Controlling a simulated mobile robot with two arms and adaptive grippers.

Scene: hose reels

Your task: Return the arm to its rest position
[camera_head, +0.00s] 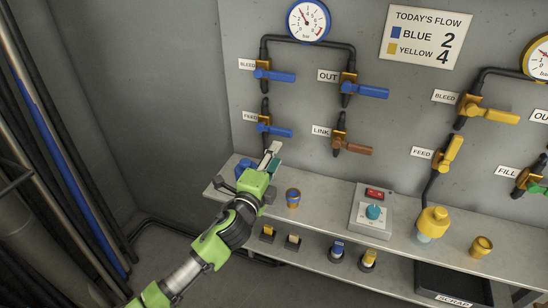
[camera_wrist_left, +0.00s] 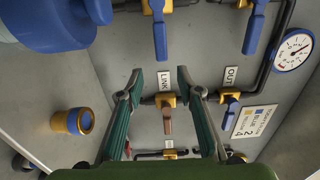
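My left arm comes in from the lower left in the head view. My left gripper (camera_head: 273,156) is over the left end of the shelf (camera_head: 335,215), in front of the panel. In the left wrist view its two teal fingers (camera_wrist_left: 160,72) stand apart with nothing held between them. The brown-handled LINK valve (camera_wrist_left: 167,115) shows in the gap behind them; it is also in the head view (camera_head: 352,147). A blue object (camera_head: 243,167) is partly hidden behind the gripper and looms large in the wrist view (camera_wrist_left: 60,25). My right gripper is not in view.
Blue-handled valves (camera_head: 274,75) and a gauge (camera_head: 308,20) are on the panel. A blue-and-yellow fitting (camera_head: 293,198), a control box (camera_head: 371,212) and a yellow bottle (camera_head: 433,222) stand on the shelf. A SCRAP bin (camera_head: 454,284) is below. Pipes (camera_head: 60,150) line the left wall.

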